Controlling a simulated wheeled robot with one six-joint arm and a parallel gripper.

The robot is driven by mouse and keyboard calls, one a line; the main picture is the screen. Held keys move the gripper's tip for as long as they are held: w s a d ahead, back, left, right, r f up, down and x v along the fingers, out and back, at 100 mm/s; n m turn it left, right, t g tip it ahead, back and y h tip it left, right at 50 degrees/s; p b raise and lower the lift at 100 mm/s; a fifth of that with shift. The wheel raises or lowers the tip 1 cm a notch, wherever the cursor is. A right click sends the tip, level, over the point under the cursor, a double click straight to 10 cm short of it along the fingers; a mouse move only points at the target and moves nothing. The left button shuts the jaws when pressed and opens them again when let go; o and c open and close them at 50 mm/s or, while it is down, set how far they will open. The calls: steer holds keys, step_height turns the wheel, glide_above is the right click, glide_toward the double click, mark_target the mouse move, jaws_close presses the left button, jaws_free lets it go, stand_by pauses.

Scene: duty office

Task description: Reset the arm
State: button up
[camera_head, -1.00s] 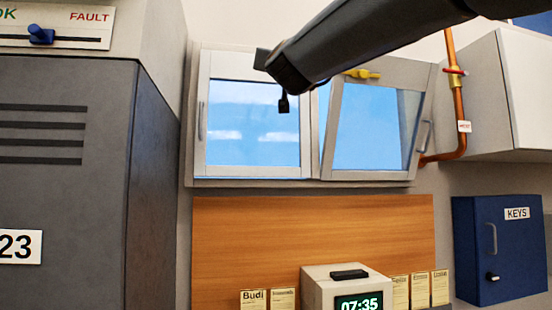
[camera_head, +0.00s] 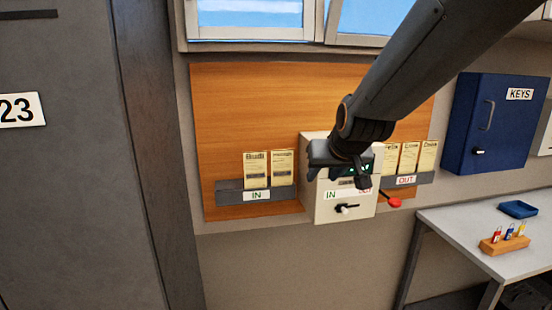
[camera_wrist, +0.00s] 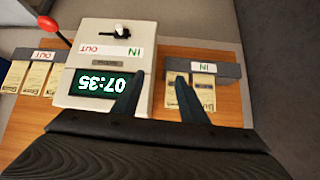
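My gripper (camera_head: 342,172) hangs in front of the white time clock (camera_head: 316,202) in the head view and covers part of its display. In the wrist view my gripper (camera_wrist: 160,88) has its two dark fingers apart with nothing between them. The time clock (camera_wrist: 108,62) appears upside down there, reading 07:35, with one finger overlapping its edge. The other finger overlaps the cards in the IN rack (camera_wrist: 226,72). Whether the fingers touch anything is unclear.
A wooden board (camera_head: 240,105) backs the IN rack (camera_head: 228,193) and OUT rack (camera_head: 420,179). A red-knobbed lever (camera_head: 394,202) sticks out from the clock. A blue key cabinet (camera_head: 490,120), a table (camera_head: 455,232) with key tags, and a grey locker (camera_head: 60,190) flank it.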

steer(key=s+d+f+m+g+h, duration=0.1)
steer(key=s+d+f+g, duration=0.25)
steer(key=s+f, duration=0.6)
steer(key=s+d+f+g, duration=0.35)
steer(key=s+f, duration=0.45)
steer(key=s, duration=0.3)
step_height(320, 180, down, 12)
steer(key=w+b, duration=0.1)
steer(key=b, duration=1)
steer(key=shift+w+d+g, duration=0.2)
steer(key=shift+w+g, duration=0.05)
steer(key=shift+g, duration=0.15)
